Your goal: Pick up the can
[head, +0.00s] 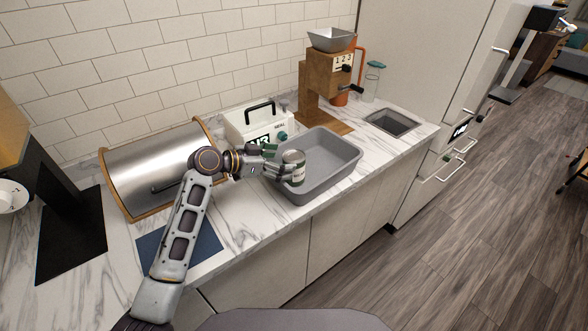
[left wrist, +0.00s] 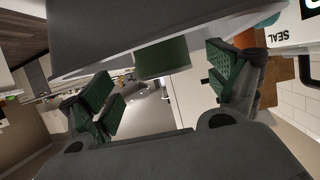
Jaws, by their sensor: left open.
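The can (head: 294,169), pale on top with a dark green label, stands upright at the left side of the grey tray (head: 337,180). My left gripper (head: 276,162) reaches in from the left with its fingers open beside the can. The fingers partly cover the can's left side, and contact cannot be told. In the left wrist view the open green-padded fingers of the gripper (left wrist: 165,85) show to either side of a dark green rounded shape (left wrist: 162,60), which appears to be the can. My right gripper is not in view.
A white sealing machine (head: 258,122) stands behind the gripper. A metal-fronted bread box (head: 160,172) is at the left. A wooden grinder (head: 318,90) stands behind the tray. The counter has a sunken basin (head: 392,122) at right. A blue mat (head: 180,248) lies under my arm.

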